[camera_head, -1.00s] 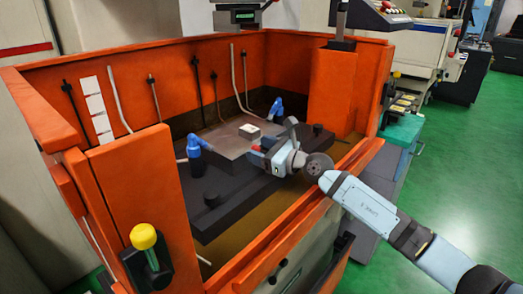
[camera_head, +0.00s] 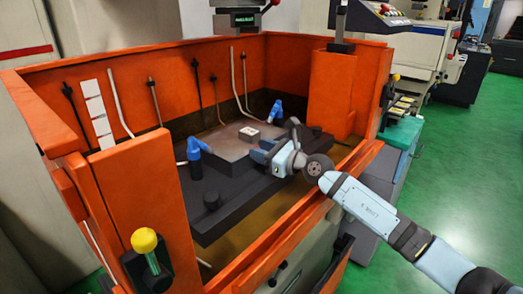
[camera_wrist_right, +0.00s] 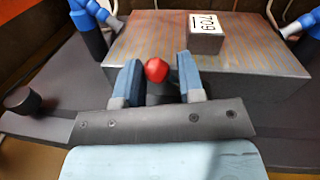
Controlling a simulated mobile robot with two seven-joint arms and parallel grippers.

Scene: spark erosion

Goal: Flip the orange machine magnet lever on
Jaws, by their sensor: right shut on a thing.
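The orange machine (camera_head: 310,215) is an open-topped tub with a dark table inside. A lever with a round red knob (camera_wrist_right: 156,70) on a dark stem stands at the near side of the grey metal block (camera_wrist_right: 135,45), in the right wrist view. My right gripper (camera_head: 259,154) reaches over the front wall into the tub. Its two blue fingers lie on either side of the lever, shut on it, as the wrist view shows (camera_wrist_right: 157,80). The gripper hides the lever in the head view. The lever's base is hidden behind the gripper's palm. My left gripper is out of view.
Black round knobs (camera_head: 211,200) rise from the table. A yellow-topped post (camera_head: 144,240) stands at the front left corner.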

